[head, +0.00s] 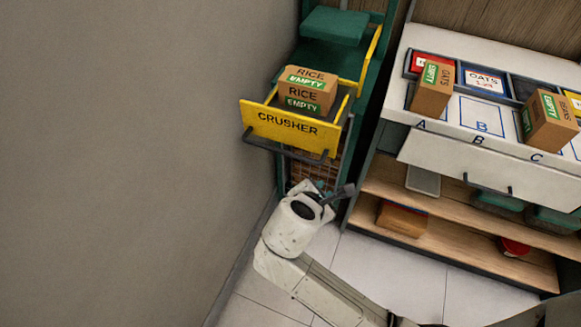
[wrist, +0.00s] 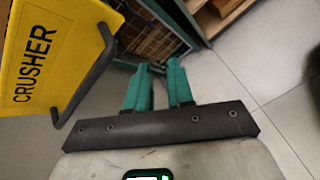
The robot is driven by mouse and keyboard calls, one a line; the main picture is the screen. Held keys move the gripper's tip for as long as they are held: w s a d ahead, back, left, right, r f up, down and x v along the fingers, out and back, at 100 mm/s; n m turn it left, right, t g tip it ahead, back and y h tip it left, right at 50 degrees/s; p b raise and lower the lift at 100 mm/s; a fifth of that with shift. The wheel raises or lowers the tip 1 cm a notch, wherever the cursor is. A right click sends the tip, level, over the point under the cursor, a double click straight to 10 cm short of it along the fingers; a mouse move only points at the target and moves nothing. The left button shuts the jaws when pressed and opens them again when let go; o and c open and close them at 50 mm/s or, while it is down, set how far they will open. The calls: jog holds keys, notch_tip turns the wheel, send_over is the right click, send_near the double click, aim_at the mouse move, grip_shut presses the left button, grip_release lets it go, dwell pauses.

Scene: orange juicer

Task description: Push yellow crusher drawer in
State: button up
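The yellow crusher drawer (head: 265,124) stands pulled out from the green machine in the head view, with a rice box marked EMPTY (head: 307,92) in it. A dark bar handle (head: 283,149) runs along its front. In the wrist view the yellow drawer front (wrist: 65,45) and its handle (wrist: 98,78) fill the upper left. My gripper (wrist: 158,68) has two teal fingers with a narrow gap and nothing between them. It is beside the handle in that picture, apparently not touching. In the head view it is below the drawer, and my wrist partly hides it.
A grey wall (head: 120,150) lies close on the left. On the right a shelf unit (head: 470,215) has a white counter (head: 480,130) with an oats box (head: 433,90) and a beans box (head: 550,122). Clear tiled floor (head: 390,270) lies in front.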

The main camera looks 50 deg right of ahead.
aim_at(313, 142)
jog(key=w+a+r+n+h, duration=0.1)
jog(key=r+n, duration=0.1)
jog(key=w+a+r+n+t+h, duration=0.1)
jog(key=w+r+n, duration=0.1)
jog(key=w+a+r+n+t+h, duration=0.1)
jog(key=w+r+n, duration=0.1)
jog(key=n, duration=0.1)
jog(key=shift+w+r+h, duration=0.15)
jog(key=shift+w+h, duration=0.1)
jog(key=shift+h, duration=0.15)
grip_shut()
jog(key=x, duration=1)
jog(key=shift+w+r, duration=0.15)
jog(key=w+d, duration=0.3)
jog(key=d, duration=0.5)
jog(key=w+d+b, duration=0.1)
jog(key=w+d, duration=0.2)
jog(key=d, duration=0.5)
jog(key=w+d, duration=0.3)
jog(key=d, duration=0.5)
jog(key=shift+d, duration=0.15)
jog(key=shift+w+r, duration=0.1)
jog(key=shift+r, duration=0.1)
jog(key=shift+d+r, duration=0.1)
jog(key=shift+r, duration=0.1)
